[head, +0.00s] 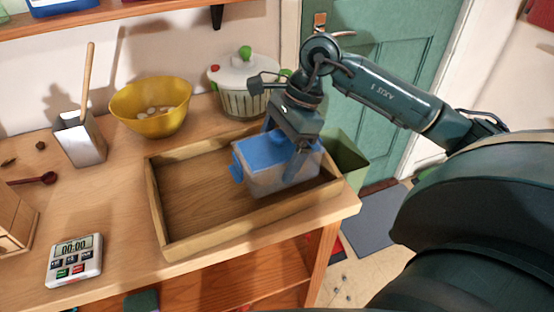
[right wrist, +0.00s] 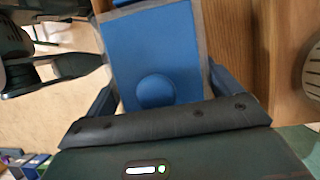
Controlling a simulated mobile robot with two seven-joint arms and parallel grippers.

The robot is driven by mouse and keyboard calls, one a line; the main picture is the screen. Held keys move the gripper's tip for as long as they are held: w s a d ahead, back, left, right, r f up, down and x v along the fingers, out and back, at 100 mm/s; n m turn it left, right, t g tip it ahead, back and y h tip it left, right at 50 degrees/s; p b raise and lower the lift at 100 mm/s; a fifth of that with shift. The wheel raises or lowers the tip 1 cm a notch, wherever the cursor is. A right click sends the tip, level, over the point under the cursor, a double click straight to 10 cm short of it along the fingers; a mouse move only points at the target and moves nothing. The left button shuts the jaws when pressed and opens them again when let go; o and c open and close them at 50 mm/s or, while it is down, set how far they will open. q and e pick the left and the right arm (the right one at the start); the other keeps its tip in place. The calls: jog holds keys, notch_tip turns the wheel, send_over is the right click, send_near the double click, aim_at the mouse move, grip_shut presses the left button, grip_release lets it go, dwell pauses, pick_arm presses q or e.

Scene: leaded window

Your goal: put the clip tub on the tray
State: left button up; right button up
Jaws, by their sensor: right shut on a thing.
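The clip tub (head: 278,170) is a translucent box with a blue lid and blue side clips. It is in the right part of the wooden tray (head: 200,243), inside the rim; I cannot tell whether it touches the tray floor. My right gripper (head: 293,150) comes down from above and is shut on the tub, with a finger on its near side. In the right wrist view the tub's blue lid (right wrist: 155,60) with a round knob lies between the two fingers. The tub hides the tray's right part.
A timer (head: 74,260) lies at front left. A green bin (head: 347,160) is right of the tray. The tray's left half is bare.

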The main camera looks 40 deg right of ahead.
notch_tip(320, 180, down, 3)
jog(key=shift+r, duration=0.1)
pick_arm(q)
jog(key=shift+r, duration=0.15)
pick_arm(e)
jog(key=shift+f, duration=0.3)
jog(key=o, duration=0.7)
jog(key=shift+r, duration=0.1)
jog(key=shift+o, duration=0.2)
jog(key=shift+r, duration=0.15)
pick_arm(q)
jog(key=shift+d+b, duration=0.15)
jog(key=shift+b, duration=0.25)
pick_arm(e)
jog(key=v, duration=1.2)
jog(key=shift+s, duration=0.1)
pick_arm(q)
jog(key=shift+f, duration=0.25)
